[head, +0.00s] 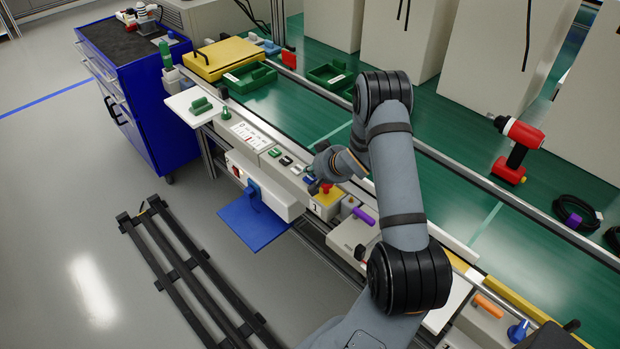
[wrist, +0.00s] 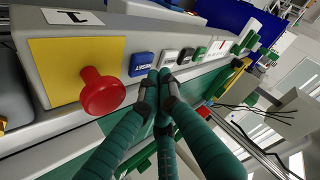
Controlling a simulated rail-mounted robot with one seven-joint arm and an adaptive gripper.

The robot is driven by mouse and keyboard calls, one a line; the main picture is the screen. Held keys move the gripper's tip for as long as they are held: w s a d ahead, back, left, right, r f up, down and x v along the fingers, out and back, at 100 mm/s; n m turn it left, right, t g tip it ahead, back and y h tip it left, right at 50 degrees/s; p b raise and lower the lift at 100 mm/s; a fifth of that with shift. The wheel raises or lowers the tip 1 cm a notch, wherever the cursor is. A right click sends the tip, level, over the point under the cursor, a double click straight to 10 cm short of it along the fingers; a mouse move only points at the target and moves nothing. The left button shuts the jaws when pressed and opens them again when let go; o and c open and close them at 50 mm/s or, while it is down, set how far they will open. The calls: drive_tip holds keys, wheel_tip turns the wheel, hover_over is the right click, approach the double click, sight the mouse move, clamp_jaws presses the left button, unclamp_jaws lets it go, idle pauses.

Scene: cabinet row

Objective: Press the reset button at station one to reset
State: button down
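The blue reset button (wrist: 142,64) sits on the grey control panel, with upside-down lettering on it. It also shows small in the head view (head: 309,180). In the wrist view, my gripper (wrist: 159,77) has its fingertips together and empty. The tips appear just beside the blue button's lower right, in front of the panel near the white button (wrist: 169,56). I cannot tell whether they touch the panel. In the head view my gripper (head: 322,168) is over the panel, partly hidden by my arm. The station label "1" (head: 315,208) is on the panel front.
A red mushroom button (wrist: 101,92) on a yellow plate (wrist: 56,70) stands out left of the blue button. Black (wrist: 186,55) and green (wrist: 200,53) buttons follow to the right. A green conveyor (head: 450,135) runs behind the panel.

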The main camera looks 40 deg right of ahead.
sight(311, 179)
drive_tip(key=shift+f+b, duration=0.45)
drive_tip(key=shift+b, duration=0.05)
drive_tip(key=shift+f+b, duration=0.4)
drive_tip(key=shift+f, duration=0.05)
idle(0.6)
drive_tip(key=shift+r, duration=0.1)
drive_tip(key=shift+r+p, duration=0.65)
drive_tip(key=shift+r, duration=0.1)
drive_tip(key=shift+r, duration=0.1)
drive_tip(key=shift+r+p, duration=2.05)
drive_tip(key=shift+r, duration=0.35)
